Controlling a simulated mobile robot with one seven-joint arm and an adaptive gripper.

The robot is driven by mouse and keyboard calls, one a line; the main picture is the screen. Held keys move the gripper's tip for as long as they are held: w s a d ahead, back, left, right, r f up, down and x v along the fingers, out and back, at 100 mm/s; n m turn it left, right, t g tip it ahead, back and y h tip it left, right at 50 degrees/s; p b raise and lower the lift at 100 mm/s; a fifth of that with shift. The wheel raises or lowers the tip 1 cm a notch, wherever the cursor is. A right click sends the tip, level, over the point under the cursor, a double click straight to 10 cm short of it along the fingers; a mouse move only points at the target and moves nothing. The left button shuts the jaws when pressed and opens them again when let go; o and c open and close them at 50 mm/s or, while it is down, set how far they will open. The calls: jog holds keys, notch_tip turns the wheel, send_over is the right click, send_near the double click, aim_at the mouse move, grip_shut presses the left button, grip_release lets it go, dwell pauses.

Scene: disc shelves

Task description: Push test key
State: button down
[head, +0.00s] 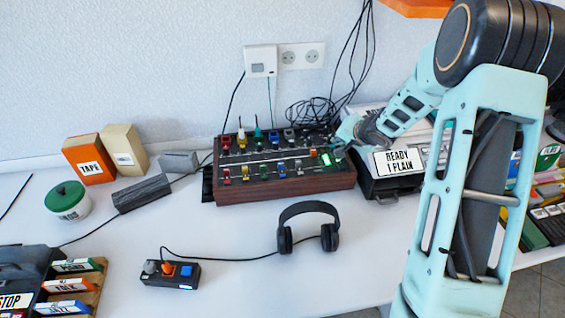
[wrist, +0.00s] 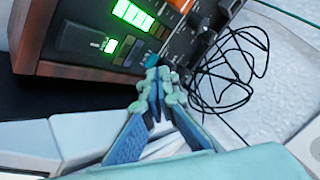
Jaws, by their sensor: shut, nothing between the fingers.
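A wood-sided control box (head: 285,189) with coloured knobs and levers stands on the table against the wall. A lit green display (head: 326,158) is at its right end. The wrist view shows the display (wrist: 132,13), a small lit green patch (wrist: 110,46) on a dark key-like plate, and a teal cap (wrist: 152,60). I cannot read a test label on any of them. My gripper (head: 339,148) is at the box's right end. In the wrist view my gripper (wrist: 156,80) is shut and empty, its tips close to the teal cap; I cannot tell whether they touch.
A machine labelled "READY 1 PLAIN" (head: 399,160) stands right of the box, close to my arm. Loose black cables (head: 312,110) lie behind it. Headphones (head: 308,226) and a small button box (head: 170,274) lie in front.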

jog(key=shift+f, duration=0.3)
dwell(0.4)
jog(key=shift+r+p, duration=0.45)
jog(key=shift+p, duration=0.3)
notch_tip(320, 180, up, 6)
jog(key=p, duration=0.7)
dwell(0.3)
